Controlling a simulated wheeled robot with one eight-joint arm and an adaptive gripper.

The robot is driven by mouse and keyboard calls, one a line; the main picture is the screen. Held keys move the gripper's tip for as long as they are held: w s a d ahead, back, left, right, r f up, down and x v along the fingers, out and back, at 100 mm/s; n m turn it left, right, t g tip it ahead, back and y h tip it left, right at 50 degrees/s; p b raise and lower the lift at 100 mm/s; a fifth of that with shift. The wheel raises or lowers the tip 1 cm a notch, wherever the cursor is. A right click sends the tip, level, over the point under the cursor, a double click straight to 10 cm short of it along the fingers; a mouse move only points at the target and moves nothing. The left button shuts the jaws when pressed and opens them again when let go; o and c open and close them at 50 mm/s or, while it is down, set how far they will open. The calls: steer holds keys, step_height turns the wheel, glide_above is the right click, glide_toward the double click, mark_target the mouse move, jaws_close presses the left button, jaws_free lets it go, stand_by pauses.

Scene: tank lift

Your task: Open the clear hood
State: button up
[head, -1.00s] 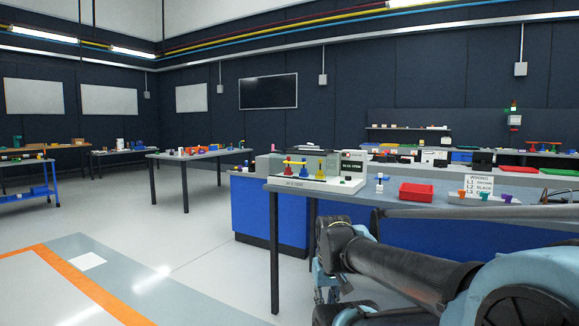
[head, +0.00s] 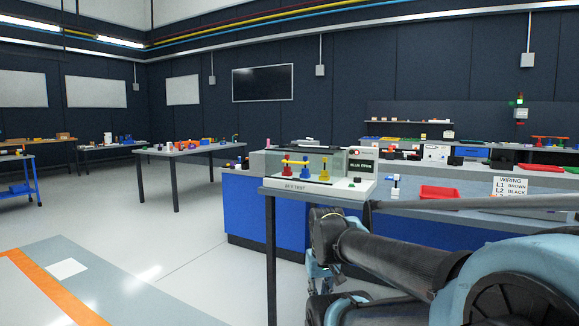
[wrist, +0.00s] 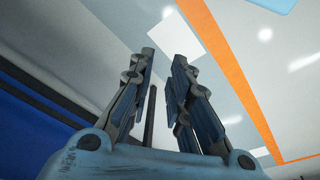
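The clear hood (head: 338,160) is a see-through box on the white test unit on the near table. My gripper (wrist: 165,60) is open and empty in the wrist view, with two blue-grey fingers apart, pointing over the floor. In the head view my gripper (head: 322,275) hangs low beside the near table, below its top and well away from the hood, partly hidden by my arm.
The near table (head: 268,190) also holds a red tray (head: 439,192) and a wiring sign (head: 510,187) to the right of the unit. A table leg (head: 271,260) stands left of my arm. A blue-fronted bench (head: 243,208) is behind.

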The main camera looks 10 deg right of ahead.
steer(key=w+d+r+n+t+h, duration=0.2)
steer(key=w+r+h, duration=0.1)
steer(key=w+r, duration=0.7)
steer(key=w+d+r+n+t+h, duration=0.25)
steer(key=w+r, duration=0.45)
steer(key=w, duration=0.4)
steer(key=n+t+h, duration=0.4)
steer(key=n+t, duration=0.2)
glide_toward(290, 162)
steer(key=x, duration=1)
steer(key=shift+w+d+f, duration=0.15)
steer(key=shift+w, duration=0.15)
